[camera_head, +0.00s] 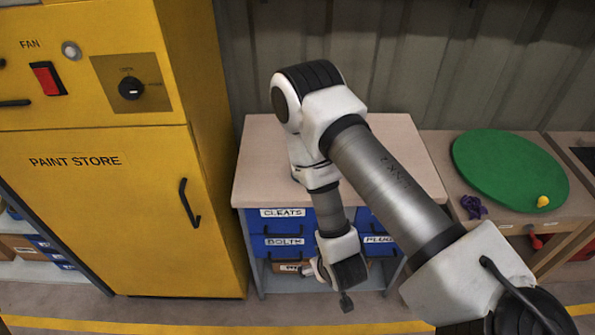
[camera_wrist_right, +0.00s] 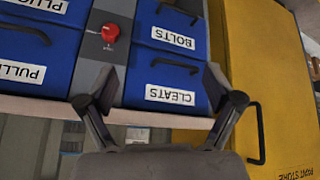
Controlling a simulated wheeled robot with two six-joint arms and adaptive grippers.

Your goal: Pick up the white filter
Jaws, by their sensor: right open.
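I do not see a white filter in either view. My right gripper (camera_head: 332,288) hangs in front of the drawer cabinet, low in the head view, with its arm coming in from the right. In the right wrist view its two fingers (camera_wrist_right: 160,90) stand wide apart with nothing between them. Behind them are blue drawers, including the cleats drawer (camera_wrist_right: 172,82) and the bolts drawer (camera_wrist_right: 173,28). My left gripper is not in view.
A yellow paint store cabinet (camera_head: 100,200) with closed door stands left. The cabinet's wooden top (camera_head: 258,165) looks bare where visible. On the right bench are a green disc (camera_head: 505,165), a yellow object (camera_head: 542,201) and a purple object (camera_head: 473,207). A red knob (camera_wrist_right: 110,33) sits between the drawers.

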